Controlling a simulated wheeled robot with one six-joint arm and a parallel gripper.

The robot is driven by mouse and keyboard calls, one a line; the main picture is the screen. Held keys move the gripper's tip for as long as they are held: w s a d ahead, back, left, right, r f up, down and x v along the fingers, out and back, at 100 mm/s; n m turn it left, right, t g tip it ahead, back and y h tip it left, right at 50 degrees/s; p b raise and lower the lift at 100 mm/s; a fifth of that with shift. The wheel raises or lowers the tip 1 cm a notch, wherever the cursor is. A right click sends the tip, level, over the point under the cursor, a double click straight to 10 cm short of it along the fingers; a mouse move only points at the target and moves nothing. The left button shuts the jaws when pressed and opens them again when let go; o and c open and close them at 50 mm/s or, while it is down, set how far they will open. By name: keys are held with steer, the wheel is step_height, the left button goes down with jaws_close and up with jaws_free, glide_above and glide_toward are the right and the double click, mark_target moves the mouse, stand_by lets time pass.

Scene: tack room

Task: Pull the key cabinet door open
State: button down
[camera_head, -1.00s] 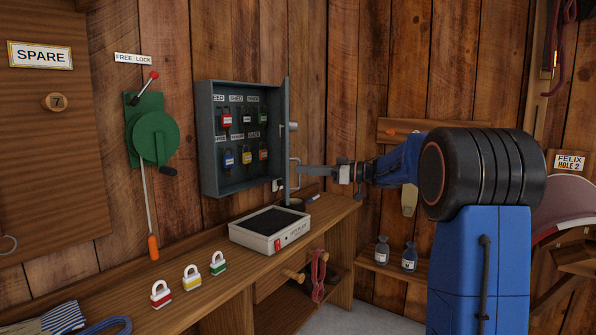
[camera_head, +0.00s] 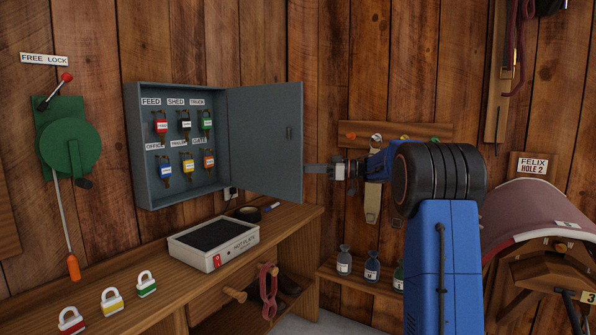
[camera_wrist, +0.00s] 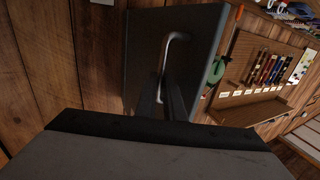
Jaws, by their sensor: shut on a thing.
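The grey key cabinet (camera_head: 133,150) hangs on the plank wall with its door (camera_head: 262,140) swung well open to the right. Inside hang several coloured keys under labels such as FEED, SHED and GATE. My gripper (camera_head: 312,168) is at the door's right edge, on its outer side, which the head view hides. In the wrist view the bent metal door handle (camera_wrist: 176,42) stands on the door's outer face (camera_wrist: 145,55). The fingers (camera_wrist: 160,100) of my gripper are shut on the handle's near part.
A hot plate (camera_head: 190,257) and a dark pan (camera_head: 243,213) stand on the bench (camera_head: 292,225) below the door. Three padlocks (camera_head: 112,300) stand at the front left. A green crank box (camera_head: 65,140) is left of the cabinet. Small bottles (camera_head: 371,265) stand on a low shelf at right.

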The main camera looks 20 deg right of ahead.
steer(key=w+d+n+g+y, duration=0.1)
steer(key=w+d+n+g, duration=0.1)
steer(key=w+d+g, duration=0.1)
steer(key=shift+w+d+f+y, duration=0.3)
steer(key=shift+w+d, duration=0.35)
steer(key=shift+w, duration=0.1)
steer(key=c, duration=1.9)
jaws_free()
steer(key=shift+w, duration=0.1)
steer(key=shift+o, duration=0.2)
steer(key=v, duration=1.7)
steer(key=shift+d, duration=0.25)
steer(key=shift+w+r, duration=0.1)
steer(key=shift+d, duration=0.1)
